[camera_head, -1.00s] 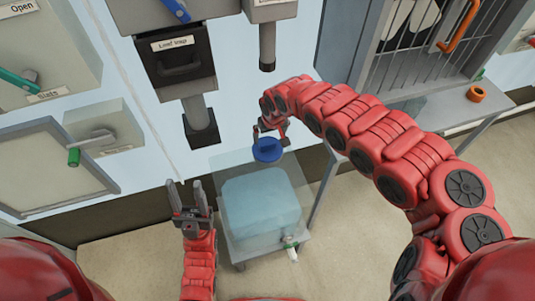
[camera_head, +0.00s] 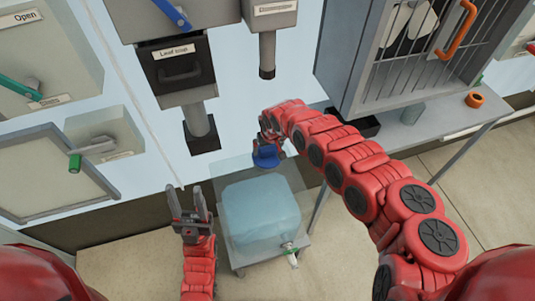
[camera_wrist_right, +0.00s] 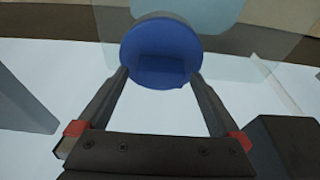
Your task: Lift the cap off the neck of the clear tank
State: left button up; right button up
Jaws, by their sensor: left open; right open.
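The clear tank (camera_head: 262,215) holds pale blue liquid and stands on a low grey stand at the bottom middle of the head view. The round blue cap (camera_head: 266,157) is at the tank's top back edge; the neck under it is hidden. My right gripper (camera_head: 268,141) is at the cap from behind. In the right wrist view its open fingers (camera_wrist_right: 158,80) lie on either side of the near edge of the blue cap (camera_wrist_right: 160,48); whether they touch it I cannot tell. My left gripper (camera_head: 188,204) is open and empty, left of the tank, pointing up.
The leaf trap (camera_head: 179,65) and its pipe hang on the wall behind and left of the tank. A second spout (camera_head: 266,60) hangs above the cap.

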jog(key=c, duration=1.3)
jog(key=shift+r, duration=0.1)
jog(key=shift+c, duration=0.2)
